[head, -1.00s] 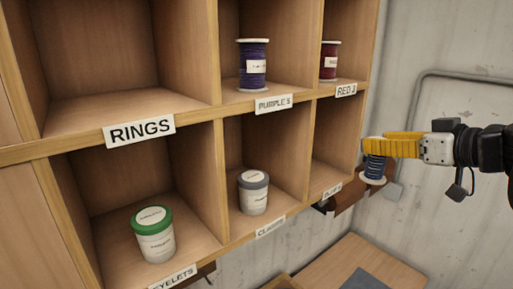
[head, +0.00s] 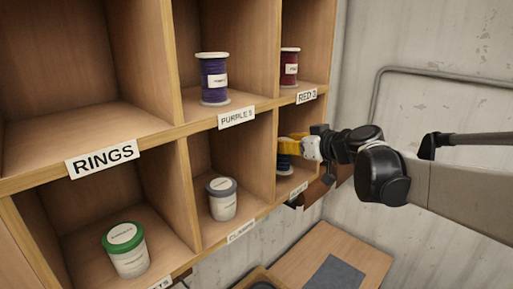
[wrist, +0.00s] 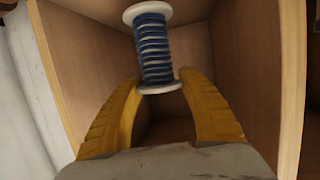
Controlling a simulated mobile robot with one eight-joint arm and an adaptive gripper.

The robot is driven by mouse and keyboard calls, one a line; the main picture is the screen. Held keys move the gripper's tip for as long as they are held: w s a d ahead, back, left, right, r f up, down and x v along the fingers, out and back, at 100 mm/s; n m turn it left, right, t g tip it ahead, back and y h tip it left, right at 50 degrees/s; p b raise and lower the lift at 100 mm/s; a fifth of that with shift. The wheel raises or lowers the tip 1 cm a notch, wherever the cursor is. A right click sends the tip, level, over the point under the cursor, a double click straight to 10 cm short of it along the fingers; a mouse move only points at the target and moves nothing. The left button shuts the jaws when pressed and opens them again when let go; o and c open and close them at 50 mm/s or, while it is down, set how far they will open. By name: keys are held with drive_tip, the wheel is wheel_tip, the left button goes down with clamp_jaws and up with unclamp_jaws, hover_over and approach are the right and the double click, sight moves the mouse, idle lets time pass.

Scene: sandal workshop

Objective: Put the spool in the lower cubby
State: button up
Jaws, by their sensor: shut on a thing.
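The spool of blue thread (head: 284,163) with white ends is at the lower right cubby (head: 262,150), below the cubby with the red spool. My gripper (head: 288,146) has its yellow fingers shut on the spool and reaches in from the right. In the wrist view, the spool (wrist: 155,48) is between the fingertips (wrist: 158,82), with the cubby's wooden walls around it. It looks close to upright, slightly tilted in that view. The cubby divider and my fingers hide part of it in the head view. I cannot tell whether it touches the cubby floor.
A purple spool (head: 214,79) and a red spool (head: 289,67) stand in upper cubbies. A grey-lidded jar (head: 221,199) and a green-lidded jar (head: 126,250) stand in lower cubbies. The RINGS cubby (head: 75,115) is empty. A wooden table (head: 345,240) is below right.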

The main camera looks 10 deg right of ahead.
drive_tip(key=shift+f, duration=0.75)
drive_tip(key=shift+w+a+f+p, duration=0.15)
drive_tip(key=shift+w+f+p, duration=0.25)
drive_tip(key=shift+f, duration=0.2)
drive_tip(key=shift+s, duration=0.15)
drive_tip(key=o, duration=1.3)
drive_tip(key=shift+f, duration=0.1)
drive_tip(key=shift+o, duration=0.2)
